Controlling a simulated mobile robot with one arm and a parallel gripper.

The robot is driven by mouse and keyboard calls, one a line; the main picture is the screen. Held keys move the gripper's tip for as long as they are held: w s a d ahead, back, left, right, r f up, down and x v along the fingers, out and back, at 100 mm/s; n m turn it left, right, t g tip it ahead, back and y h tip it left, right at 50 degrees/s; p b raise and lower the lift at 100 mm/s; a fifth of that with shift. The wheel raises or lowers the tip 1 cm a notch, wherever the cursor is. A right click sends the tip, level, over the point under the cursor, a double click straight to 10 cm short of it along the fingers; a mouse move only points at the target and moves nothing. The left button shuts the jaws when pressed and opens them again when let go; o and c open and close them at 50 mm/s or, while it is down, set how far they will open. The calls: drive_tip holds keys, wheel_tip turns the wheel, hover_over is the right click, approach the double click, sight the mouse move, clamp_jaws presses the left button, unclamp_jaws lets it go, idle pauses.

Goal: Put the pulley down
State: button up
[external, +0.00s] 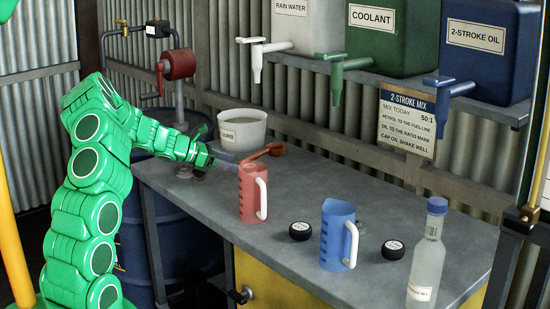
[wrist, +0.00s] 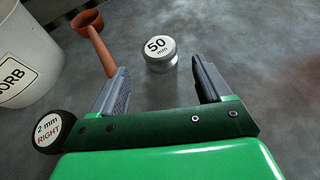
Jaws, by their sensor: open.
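A short silver cylinder with a white round label reading "50 mm" (wrist: 160,54) stands upright on the grey bench in the wrist view; it appears to be the pulley. It sits beyond and between the two fingertips of my gripper (wrist: 161,84), with a visible gap to each finger. My gripper is open with nothing held between its fingers. In the external view my gripper (external: 208,153) is low over the bench's left end, beside the white bucket. I cannot clearly make out the pulley there among small objects near my wrist.
A white bucket (external: 243,128) and a red-brown scoop (external: 263,151) are near my gripper. A black disc marked "2 mm RIGHT" (wrist: 48,130) is at the lower left. Right along the bench (external: 215,205) stand a red jug (external: 249,192), blue jug (external: 334,238) and bottle (external: 427,262).

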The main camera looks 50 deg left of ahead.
sight(210, 179)
drive_tip(key=shift+v, duration=3)
drive_tip(key=shift+o, duration=1)
